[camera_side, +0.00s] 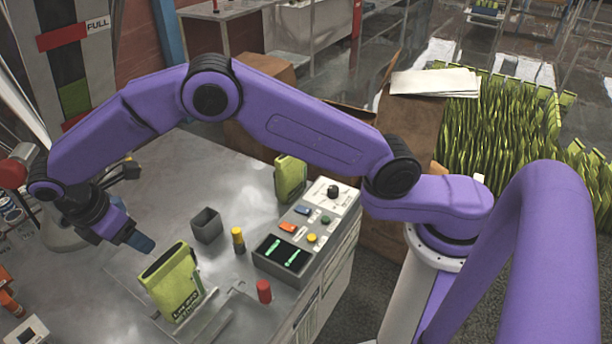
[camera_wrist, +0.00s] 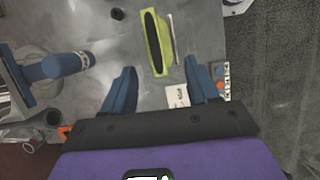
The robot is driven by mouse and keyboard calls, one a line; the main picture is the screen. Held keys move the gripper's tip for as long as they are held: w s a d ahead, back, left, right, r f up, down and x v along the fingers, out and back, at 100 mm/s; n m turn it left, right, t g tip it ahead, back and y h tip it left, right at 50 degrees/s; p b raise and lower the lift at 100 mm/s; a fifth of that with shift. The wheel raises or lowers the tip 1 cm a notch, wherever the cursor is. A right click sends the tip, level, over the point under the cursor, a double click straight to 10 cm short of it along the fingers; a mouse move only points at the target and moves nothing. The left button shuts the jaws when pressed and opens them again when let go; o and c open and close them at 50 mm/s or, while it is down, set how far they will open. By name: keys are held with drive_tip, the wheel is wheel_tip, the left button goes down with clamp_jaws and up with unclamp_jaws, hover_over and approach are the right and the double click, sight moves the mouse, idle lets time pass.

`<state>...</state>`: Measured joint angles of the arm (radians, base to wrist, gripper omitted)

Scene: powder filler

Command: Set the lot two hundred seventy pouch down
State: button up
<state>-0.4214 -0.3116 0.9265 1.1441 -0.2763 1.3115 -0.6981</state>
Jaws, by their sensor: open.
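A yellow-green pouch (camera_side: 172,284) with a dark open top stands upright on the grey bench in the side view. Its front label starts with "Lot", but the number is too small to read surely. In the wrist view a green pouch (camera_wrist: 159,42) shows from above, its long dark mouth facing me. My gripper (camera_side: 138,243) is up and to the left of the near pouch in the side view, its blue fingers apart. In the wrist view my gripper (camera_wrist: 160,66) is open and empty, with the pouch ahead between the fingers and not clasped.
A grey open box (camera_side: 207,225), a yellow-topped cylinder (camera_side: 238,239) and a red-capped one (camera_side: 264,291) stand near the first pouch.

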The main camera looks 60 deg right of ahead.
drive_tip(key=s+d+r+m+y, duration=0.1)
drive_tip(key=s+d+r, duration=0.4)
drive_tip(key=s+r, duration=0.2)
drive_tip(key=s+d+r+m+y, duration=0.1)
drive_tip(key=s+d+m, duration=0.1)
drive_tip(key=s+d, duration=0.9)
drive_tip(key=s+d+r+m+y, duration=0.1)
drive_tip(key=s+d+m+y, duration=0.1)
drive_tip(key=s+d, duration=0.8)
drive_tip(key=s, duration=0.5)
drive_tip(key=shift+d, duration=0.35)
